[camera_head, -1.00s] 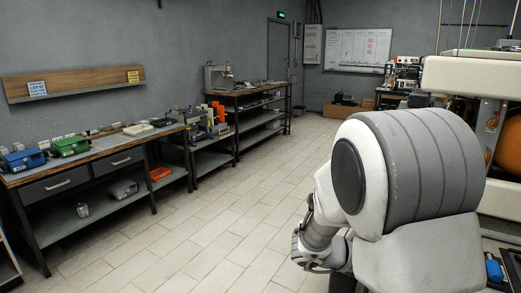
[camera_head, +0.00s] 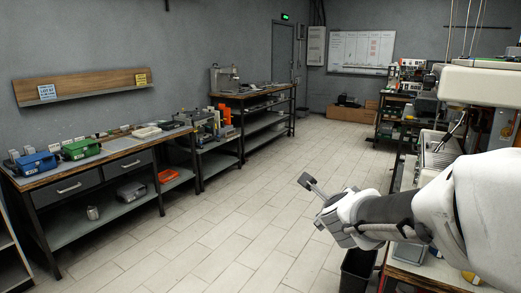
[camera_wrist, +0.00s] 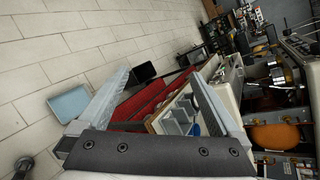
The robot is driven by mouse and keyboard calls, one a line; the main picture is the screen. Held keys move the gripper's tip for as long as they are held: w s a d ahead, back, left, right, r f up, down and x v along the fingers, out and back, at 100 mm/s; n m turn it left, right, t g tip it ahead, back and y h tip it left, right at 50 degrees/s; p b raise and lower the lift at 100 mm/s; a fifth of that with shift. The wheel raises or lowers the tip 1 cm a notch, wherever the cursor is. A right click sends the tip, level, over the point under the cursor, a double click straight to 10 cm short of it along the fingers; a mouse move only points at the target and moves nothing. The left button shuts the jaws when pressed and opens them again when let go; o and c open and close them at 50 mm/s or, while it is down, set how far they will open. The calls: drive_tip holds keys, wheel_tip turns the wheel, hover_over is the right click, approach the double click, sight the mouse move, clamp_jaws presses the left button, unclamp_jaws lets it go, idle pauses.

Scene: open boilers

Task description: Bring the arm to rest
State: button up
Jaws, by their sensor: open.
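My gripper (camera_head: 314,203) is at the end of my white and grey arm, which reaches in from the right edge in the head view. It is held in the air over the tiled floor, pointing left. In the wrist view my gripper (camera_wrist: 158,80) shows two grey fingers spread wide apart. Nothing is between the fingertips; a red surface and a tray with grey compartments (camera_wrist: 180,118) show behind them, farther off.
A workbench (camera_head: 110,165) with a blue box (camera_head: 36,162) and a green box (camera_head: 81,148) runs along the left wall. A dark bin (camera_head: 357,270) stands below my arm. Benches with equipment (camera_head: 440,150) are at the right. The floor (camera_head: 240,225) between is clear.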

drive_tip(key=s+a+r+n+g+y+p, duration=0.1)
drive_tip(key=s+a+r+n+y, duration=0.2)
drive_tip(key=s+n, duration=0.4)
drive_tip(key=s+a+r+n+g+y+p, duration=0.15)
drive_tip(key=s+a+n, duration=0.25)
drive_tip(key=n, duration=0.5)
drive_tip(key=s+d+f+n+g+h, duration=0.1)
drive_tip(key=s+d+n+g, duration=0.1)
drive_tip(key=s+n, duration=0.4)
drive_tip(key=s+d+f+n+g+h, duration=0.1)
drive_tip(key=s+d+f+n+g, duration=0.1)
drive_tip(key=s+n, duration=0.4)
drive_tip(key=s, duration=0.2)
drive_tip(key=shift+s+d+f+n, duration=0.15)
drive_tip(key=shift+s+n, duration=0.15)
drive_tip(key=shift+n, duration=0.1)
